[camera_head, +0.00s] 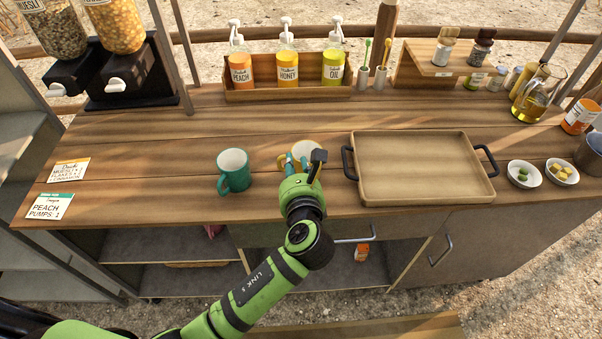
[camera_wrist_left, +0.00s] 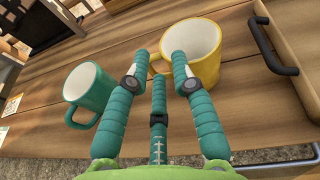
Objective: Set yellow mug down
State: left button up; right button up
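The yellow mug (camera_head: 311,149) stands upright near the middle of the counter, partly hidden behind my left gripper (camera_head: 296,164). In the left wrist view the mug (camera_wrist_left: 205,62) is empty, and its handle points left, toward the fingers. My left gripper (camera_wrist_left: 160,55) has its teal fingertips at the handle, with a gap between them. The right-hand fingertip overlaps the mug's wall. I cannot tell whether the fingers press on the handle, or whether the mug's base touches the counter. My right gripper is not in view.
A teal mug (camera_head: 234,172) stands left of the yellow mug; a wooden tray (camera_head: 420,195) with black handles is to the right. Behind is a bottle rack (camera_head: 270,95). Two small white bowls (camera_head: 524,184) stand right of the tray. The counter left of the teal mug is mostly bare.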

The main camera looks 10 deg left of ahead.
pick_arm(q)
jog(key=shift+n+g+y, duration=0.4)
jog(key=shift+g, duration=0.5)
jog(key=f, duration=0.1)
jog(key=s+a+f, duration=0.1)
jog(key=a+f, duration=0.1)
jog(key=shift+s+f, duration=0.15)
jog(key=shift+s, duration=0.2)
jog(key=x, duration=0.2)
jog(key=shift+w+a+f, duration=0.1)
jog(key=shift+a+f, duration=0.1)
jog(key=shift+f, duration=0.05)
jog(key=x, duration=0.2)
jog(key=p+x, duration=0.1)
jog(key=x, duration=0.1)
jog(key=shift+r, duration=0.2)
jog(key=shift+w+a+f, duration=0.25)
jog(key=shift+w, duration=0.2)
jog(key=shift+r, duration=0.1)
grip_shut()
